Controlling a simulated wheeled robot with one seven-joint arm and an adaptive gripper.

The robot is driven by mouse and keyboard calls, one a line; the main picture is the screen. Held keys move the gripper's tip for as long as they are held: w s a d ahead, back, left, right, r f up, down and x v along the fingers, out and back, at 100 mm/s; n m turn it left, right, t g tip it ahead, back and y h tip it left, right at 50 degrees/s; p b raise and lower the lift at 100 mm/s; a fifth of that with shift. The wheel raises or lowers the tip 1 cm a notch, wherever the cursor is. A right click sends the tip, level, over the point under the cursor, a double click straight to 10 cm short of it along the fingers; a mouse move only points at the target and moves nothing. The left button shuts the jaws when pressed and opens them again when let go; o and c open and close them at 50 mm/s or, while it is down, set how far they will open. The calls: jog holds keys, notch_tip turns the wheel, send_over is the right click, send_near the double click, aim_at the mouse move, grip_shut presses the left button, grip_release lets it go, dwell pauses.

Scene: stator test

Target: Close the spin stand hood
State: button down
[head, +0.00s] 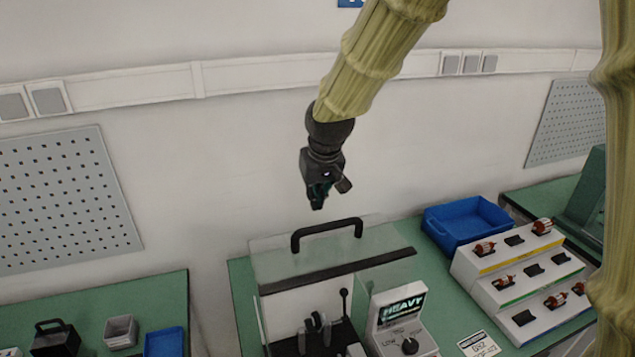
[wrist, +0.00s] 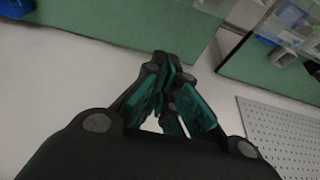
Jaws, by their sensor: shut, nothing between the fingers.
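The spin stand hood (head: 380,272) is a clear panelled cover with a dark edge strip, tilted up at the back of the stand. Its black handle (head: 327,231) is at the top. Below it, the stand's interior (head: 312,328) with dark fixtures and a black lever shows through and under the hood. My gripper (head: 318,203) is above the handle in the head view, apart from it, pointing down. In the wrist view my gripper (wrist: 168,82) has its fingers together with nothing between them. The hood does not show clearly in the wrist view.
A control box (head: 402,325) reading HEAVY stands right of the stand. A blue bin (head: 466,223) and a stepped white rack (head: 520,275) holding rotors are further right. A perforated panel (head: 65,195) hangs on the left wall. The air around my gripper is clear.

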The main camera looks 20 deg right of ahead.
jog(key=s+p, duration=0.1)
jog(key=s, duration=0.3)
jog(key=shift+d+p, duration=0.1)
jog(key=shift+p, duration=0.3)
jog(key=shift+s+r, duration=0.1)
jog(key=shift+s, duration=0.05)
